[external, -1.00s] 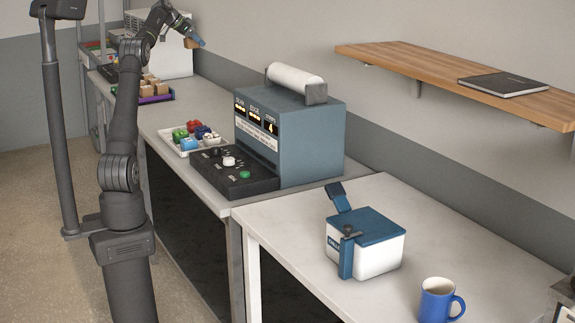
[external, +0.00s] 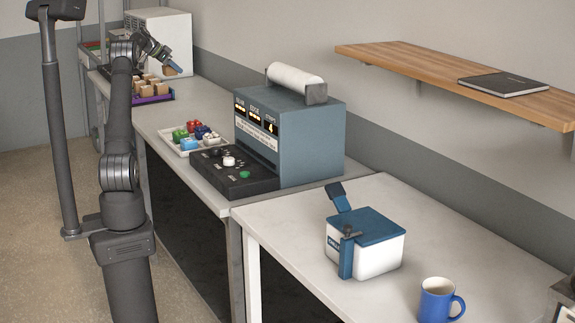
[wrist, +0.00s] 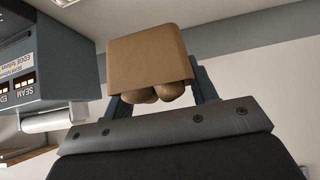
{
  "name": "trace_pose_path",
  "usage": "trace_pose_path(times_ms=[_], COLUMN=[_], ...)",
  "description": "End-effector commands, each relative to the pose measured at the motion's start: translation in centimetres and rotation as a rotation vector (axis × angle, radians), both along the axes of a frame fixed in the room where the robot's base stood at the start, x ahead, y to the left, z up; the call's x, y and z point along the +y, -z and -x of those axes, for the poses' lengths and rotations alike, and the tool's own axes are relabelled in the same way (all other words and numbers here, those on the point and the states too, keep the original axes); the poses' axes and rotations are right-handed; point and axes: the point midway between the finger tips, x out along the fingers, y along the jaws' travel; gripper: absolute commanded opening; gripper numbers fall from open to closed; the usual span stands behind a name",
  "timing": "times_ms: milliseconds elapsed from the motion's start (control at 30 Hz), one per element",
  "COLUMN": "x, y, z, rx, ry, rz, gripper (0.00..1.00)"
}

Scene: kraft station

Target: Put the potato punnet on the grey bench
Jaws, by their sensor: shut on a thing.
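The potato punnet (wrist: 148,60) is a brown card box with round brown potatoes (wrist: 170,90) showing at one side. My gripper (wrist: 155,88) is shut on it, one blue-grey finger on each side in the wrist view. In the external view my gripper (external: 174,66) holds the small tan punnet (external: 168,71) in the air at the far end, by the white box-shaped appliance. A long grey-topped bench (external: 160,124) runs below. A paler table (external: 290,215) adjoins it in front; I cannot tell which is the grey bench.
A purple tray of small brown boxes (external: 162,98) sits near my gripper. A white tray with coloured items (external: 176,149) and a blue-grey sealing machine (external: 300,130) stand nearer. A blue-lidded white container (external: 370,250) and blue mug (external: 436,302) stand on the pale table, with free room around.

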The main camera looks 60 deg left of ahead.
Motion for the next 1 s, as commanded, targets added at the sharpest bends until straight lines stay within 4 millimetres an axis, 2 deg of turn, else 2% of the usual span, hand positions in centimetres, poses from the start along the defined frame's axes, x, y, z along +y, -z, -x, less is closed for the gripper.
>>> trace_pose_path(times_ms=[33, 200, 300, 400, 500, 767, 1000], x=[-0.1, -0.1, -0.1, 0.0, 0.0, 0.0, 0.0], y=[2.9, 11.0, 14.6, 17.3, 19.0, 20.9, 23.5], z=[0.0, 0.0, 0.0, 0.0, 0.0, 0.0, 0.0], rx=[0.004, 0.003, 0.002, 0.002, 0.0, 0.0, 0.0], ry=[-0.001, -0.001, -0.001, 0.0, 0.0, -0.001, -0.001], rz=[0.011, 0.009, 0.006, 0.004, 0.003, 0.001, 0.002], gripper=[0.23, 0.23, 0.23, 0.23, 0.23, 0.23, 0.23])
